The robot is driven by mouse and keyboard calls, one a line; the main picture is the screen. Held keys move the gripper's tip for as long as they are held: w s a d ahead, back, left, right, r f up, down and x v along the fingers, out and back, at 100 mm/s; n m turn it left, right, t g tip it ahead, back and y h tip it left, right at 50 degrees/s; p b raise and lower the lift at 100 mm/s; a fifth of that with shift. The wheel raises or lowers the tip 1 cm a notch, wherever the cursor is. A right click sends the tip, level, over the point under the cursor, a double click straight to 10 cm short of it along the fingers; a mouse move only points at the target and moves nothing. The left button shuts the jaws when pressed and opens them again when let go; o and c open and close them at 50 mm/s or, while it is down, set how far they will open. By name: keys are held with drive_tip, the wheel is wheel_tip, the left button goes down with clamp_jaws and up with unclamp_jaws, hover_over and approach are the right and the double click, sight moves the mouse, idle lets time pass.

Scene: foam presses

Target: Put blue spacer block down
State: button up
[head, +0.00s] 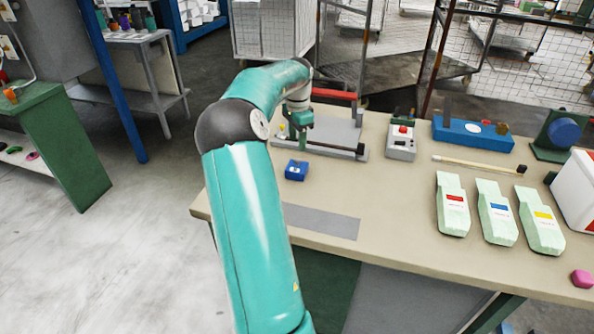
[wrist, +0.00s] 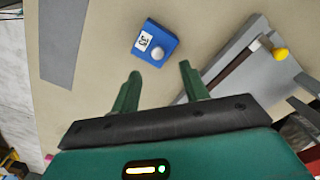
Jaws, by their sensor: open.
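The blue spacer block (head: 296,170) stands on the beige table in the head view, left of the middle of the tabletop. In the wrist view the blue block (wrist: 155,42) shows a white label and a round pale knob, and lies beyond the fingertips. My gripper (wrist: 160,75) is open, with its two green fingers apart and nothing between them. The block is apart from both fingers. In the head view my gripper (head: 301,128) is above the grey press base, behind the block, and partly hidden by my arm.
A grey press base (head: 325,136) with a red bar is close behind the block. A grey strip (head: 321,222) lies at the front edge. Three pale green foam pieces (head: 495,213) with coloured labels lie at the right. The table middle is clear.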

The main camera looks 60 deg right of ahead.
sight(298, 159)
drive_tip(key=shift+w+a+f, duration=0.1)
drive_tip(key=shift+f, duration=0.45)
drive_tip(key=f, duration=0.5)
drive_tip(key=shift+s+f, duration=0.2)
drive_tip(key=shift+f, duration=0.1)
drive_tip(key=shift+a, duration=0.1)
drive_tip(key=shift+c, duration=0.5)
drive_tip(key=shift+r, duration=0.1)
clamp_jaws()
